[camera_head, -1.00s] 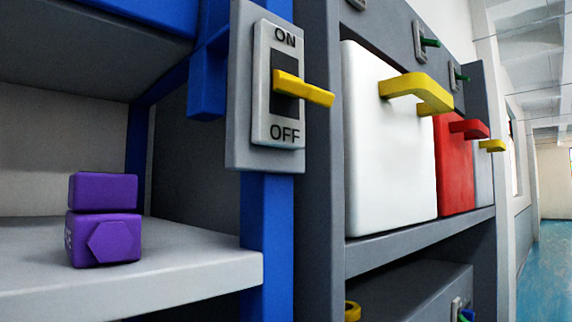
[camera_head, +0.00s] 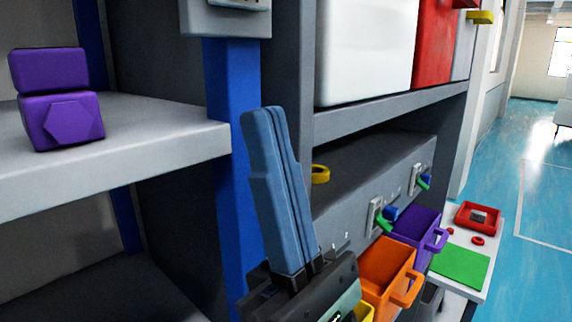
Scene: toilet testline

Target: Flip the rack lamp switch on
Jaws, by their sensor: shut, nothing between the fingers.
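The lower edge of the rack lamp switch plate (camera_head: 226,22) shows at the top of the head view, on the blue rack post (camera_head: 232,95). Its yellow lever and its ON and OFF marks are out of the frame. My gripper (camera_head: 262,112) stands upright with its blue-grey fingers pressed together. It is shut and empty, in front of the post and below the switch plate, apart from the plate in the picture.
A purple block object (camera_head: 60,115) sits on the grey shelf (camera_head: 150,150) at left. A white box (camera_head: 365,50) and a red box (camera_head: 433,40) stand on the right rack. Orange (camera_head: 385,275) and purple (camera_head: 415,235) bins are lower right. Blue floor (camera_head: 540,180) is clear at right.

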